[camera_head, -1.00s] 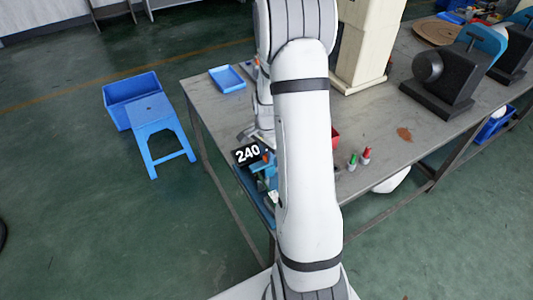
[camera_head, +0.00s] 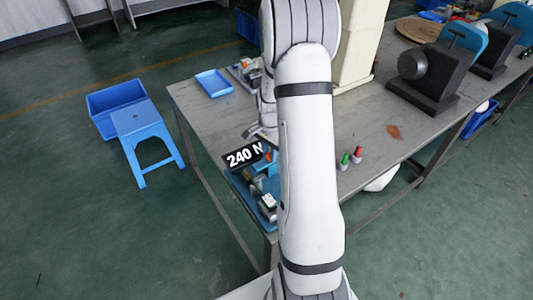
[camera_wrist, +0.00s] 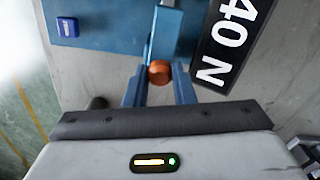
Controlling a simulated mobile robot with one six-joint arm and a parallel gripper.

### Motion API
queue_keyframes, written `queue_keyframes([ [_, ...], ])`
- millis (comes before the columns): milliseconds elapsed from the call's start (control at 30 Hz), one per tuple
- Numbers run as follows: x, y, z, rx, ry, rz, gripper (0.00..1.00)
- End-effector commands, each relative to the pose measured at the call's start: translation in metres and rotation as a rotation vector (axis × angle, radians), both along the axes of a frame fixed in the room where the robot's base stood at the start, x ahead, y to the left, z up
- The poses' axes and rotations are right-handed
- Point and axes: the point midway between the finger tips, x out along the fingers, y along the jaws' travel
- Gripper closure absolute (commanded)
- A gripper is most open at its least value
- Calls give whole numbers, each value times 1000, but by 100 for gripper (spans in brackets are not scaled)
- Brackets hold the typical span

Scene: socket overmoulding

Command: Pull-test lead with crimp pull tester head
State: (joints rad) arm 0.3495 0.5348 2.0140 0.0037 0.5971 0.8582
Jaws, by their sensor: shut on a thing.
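The crimp pull tester stands at the near left corner of the grey table, with a blue base (camera_wrist: 100,30) and a black display (camera_head: 243,155) reading "240 N". The display is partly cut off in the wrist view (camera_wrist: 228,42). A blue lever (camera_wrist: 164,35) ends in an orange round knob (camera_wrist: 159,72). My gripper (camera_wrist: 159,84) is shut on this knob, one blue-grey finger on each side. In the head view my arm hides much of the tester. I cannot make out the lead or the tester's clamp clearly.
A blue tray (camera_head: 213,83) lies at the table's left. Green (camera_head: 345,160) and red (camera_head: 357,154) small bottles stand right of my arm. Black fixtures (camera_head: 430,75) stand farther right. A blue stool (camera_head: 140,122) and blue bin (camera_head: 118,108) are on the floor at left.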

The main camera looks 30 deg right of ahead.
Motion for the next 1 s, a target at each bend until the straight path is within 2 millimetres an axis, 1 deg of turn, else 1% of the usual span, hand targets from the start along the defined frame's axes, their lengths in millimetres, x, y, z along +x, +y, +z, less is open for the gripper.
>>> queue_keyframes([
  [33, 2, -4, 2, -7, -9, 0, 100],
  [67, 2, -4, 2, -7, -9, 1, 100],
  [100, 3, -4, 2, -7, -9, 1, 74],
  [333, 3, 0, 1, -5, -6, 7, 55],
  [567, 2, 1, 1, -5, -5, 9, 55],
  [667, 3, 1, 8, -5, -6, 9, 55],
  [767, 3, 1, 22, -5, -8, 9, 55],
  [900, 3, 1, 47, -6, -10, 9, 55],
  [1000, 3, 1, 62, -6, -9, 10, 55],
])
